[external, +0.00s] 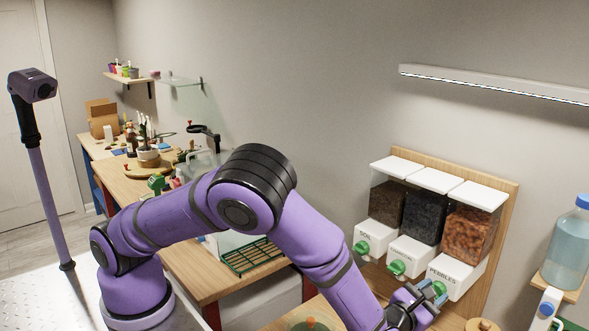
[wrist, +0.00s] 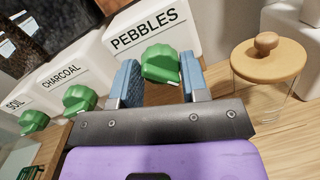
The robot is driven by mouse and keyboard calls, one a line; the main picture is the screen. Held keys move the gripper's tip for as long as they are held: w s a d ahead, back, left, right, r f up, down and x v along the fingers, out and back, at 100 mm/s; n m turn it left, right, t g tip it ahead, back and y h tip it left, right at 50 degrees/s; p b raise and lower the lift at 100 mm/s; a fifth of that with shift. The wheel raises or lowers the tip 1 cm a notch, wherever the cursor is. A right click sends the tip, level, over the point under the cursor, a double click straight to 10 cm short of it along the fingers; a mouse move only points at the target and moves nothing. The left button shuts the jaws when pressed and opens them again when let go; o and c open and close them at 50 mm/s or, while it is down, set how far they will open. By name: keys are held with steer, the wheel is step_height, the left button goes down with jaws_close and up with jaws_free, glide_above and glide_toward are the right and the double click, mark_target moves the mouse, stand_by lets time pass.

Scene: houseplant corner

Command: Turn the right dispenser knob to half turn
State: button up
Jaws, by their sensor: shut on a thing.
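Three dispensers hang on a wooden back panel, with white fronts labelled soil, charcoal and pebbles. The right dispenser (external: 460,271) is the pebbles one, and its label front (wrist: 148,36) fills the top of the wrist view. Its green knob (wrist: 160,64) sits between the two blue fingers of my gripper (wrist: 160,76). My gripper (external: 432,289) is shut on this knob, the fingers on its left and right sides. In the external view the fingers partly cover the knob (external: 439,287). The knob's exact turn angle is hard to tell.
The charcoal knob (wrist: 80,98) and soil knob (wrist: 33,121) are to the left of my gripper. A glass jar with a wooden lid (wrist: 268,59) stands close on the right. A blue-topped water bottle (external: 569,245) is at the far right on a small shelf.

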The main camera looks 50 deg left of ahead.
steer(key=shift+s+m+g+h, duration=0.1)
steer(key=shift+m+g+h, duration=0.3)
steer(key=shift+m, duration=3.9)
steer(key=o, duration=0.9)
steer(key=shift+y, duration=0.3)
steer(key=s, duration=0.3)
steer(key=s+a, duration=0.1)
steer(key=s, duration=0.6)
steer(key=shift+s+a, duration=0.2)
steer(key=shift+s, duration=0.1)
